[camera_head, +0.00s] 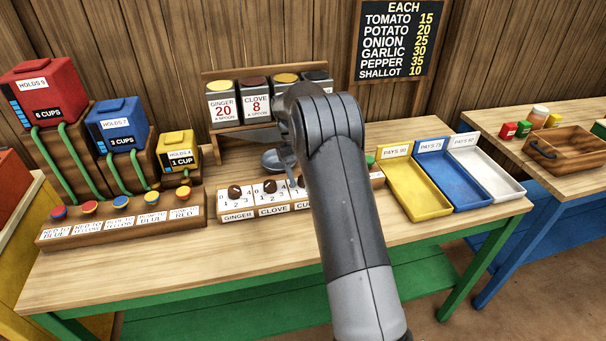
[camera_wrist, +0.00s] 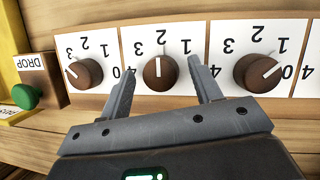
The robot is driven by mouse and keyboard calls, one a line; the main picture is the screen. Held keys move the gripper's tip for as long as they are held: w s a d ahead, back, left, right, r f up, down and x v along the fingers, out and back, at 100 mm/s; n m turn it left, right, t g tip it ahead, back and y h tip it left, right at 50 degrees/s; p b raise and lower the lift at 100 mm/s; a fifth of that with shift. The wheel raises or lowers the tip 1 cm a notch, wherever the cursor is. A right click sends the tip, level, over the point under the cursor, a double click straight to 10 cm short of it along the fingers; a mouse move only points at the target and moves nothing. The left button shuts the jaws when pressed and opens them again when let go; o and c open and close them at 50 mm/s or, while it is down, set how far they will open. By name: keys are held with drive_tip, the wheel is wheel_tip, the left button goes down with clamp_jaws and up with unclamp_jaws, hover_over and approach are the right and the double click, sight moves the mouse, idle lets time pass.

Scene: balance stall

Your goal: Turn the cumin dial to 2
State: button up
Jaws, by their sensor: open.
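The cumin dial (camera_wrist: 160,73) is a round brown knob on a white numbered plate, the middle of three dials in the wrist view, where the numbers appear upside down. Its white mark points up at the 2. My gripper (camera_wrist: 161,67) is open, with one finger on each side of this dial and visible gaps between them. In the head view, my arm hides most of the cumin dial; only part of its label (camera_head: 302,206) shows. My gripper (camera_head: 292,182) is down at the dial row there, partly hidden.
The clove dial (camera_wrist: 257,73) is close on the right in the wrist view; another dial (camera_wrist: 83,73) is on the left. A green DROP button (camera_wrist: 25,96) is beyond it. Spice tins (camera_head: 222,103) stand behind. Yellow (camera_head: 419,213), blue and white trays are at the right.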

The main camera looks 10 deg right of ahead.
drive_tip(key=v, duration=1)
drive_tip(key=shift+w+r, duration=0.15)
drive_tip(key=shift+r, duration=0.2)
drive_tip(key=shift+r, duration=0.1)
